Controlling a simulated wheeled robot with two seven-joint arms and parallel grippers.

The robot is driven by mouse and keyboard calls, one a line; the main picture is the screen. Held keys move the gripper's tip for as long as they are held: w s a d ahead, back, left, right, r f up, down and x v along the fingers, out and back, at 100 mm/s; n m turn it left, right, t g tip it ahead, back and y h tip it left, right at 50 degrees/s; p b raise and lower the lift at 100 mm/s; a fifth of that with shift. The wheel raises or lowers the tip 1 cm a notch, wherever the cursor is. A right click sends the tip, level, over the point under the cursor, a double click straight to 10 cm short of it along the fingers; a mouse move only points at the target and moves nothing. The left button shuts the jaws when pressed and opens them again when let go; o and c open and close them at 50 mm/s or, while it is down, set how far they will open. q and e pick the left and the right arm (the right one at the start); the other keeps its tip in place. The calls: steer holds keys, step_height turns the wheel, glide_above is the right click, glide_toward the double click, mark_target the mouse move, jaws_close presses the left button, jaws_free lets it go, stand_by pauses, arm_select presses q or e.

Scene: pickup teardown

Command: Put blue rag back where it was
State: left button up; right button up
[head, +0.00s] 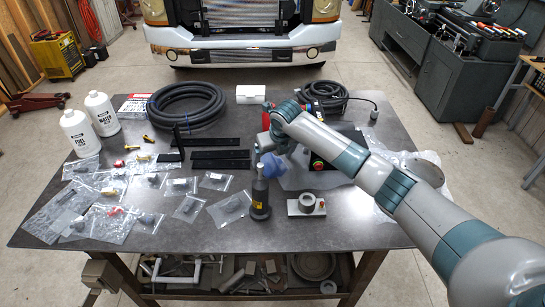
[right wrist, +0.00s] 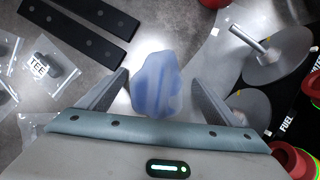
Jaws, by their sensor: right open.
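The blue rag (head: 271,166) is a small crumpled bundle near the middle of the table (head: 330,235). In the head view it shows just behind the top of a dark cylinder and below my right gripper. In the right wrist view the rag (right wrist: 157,83) lies between the two spread fingers of my right gripper (right wrist: 158,92), with gaps on both sides. The right gripper (head: 275,146) is open, and its fingers are partly hidden in the head view. My left gripper is in neither view.
A dark cylinder with a yellow label (head: 260,197) stands close to the rag. A metal block with a ring (head: 306,205) is to its right. Black flat bars (head: 220,160) and small bags (head: 215,181) lie left. Bare tabletop is at the front.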

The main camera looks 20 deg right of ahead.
steer(key=shift+r, duration=0.1)
steer(key=b+v, duration=0.3)
steer(key=v, duration=0.9)
stand_by(0.4)
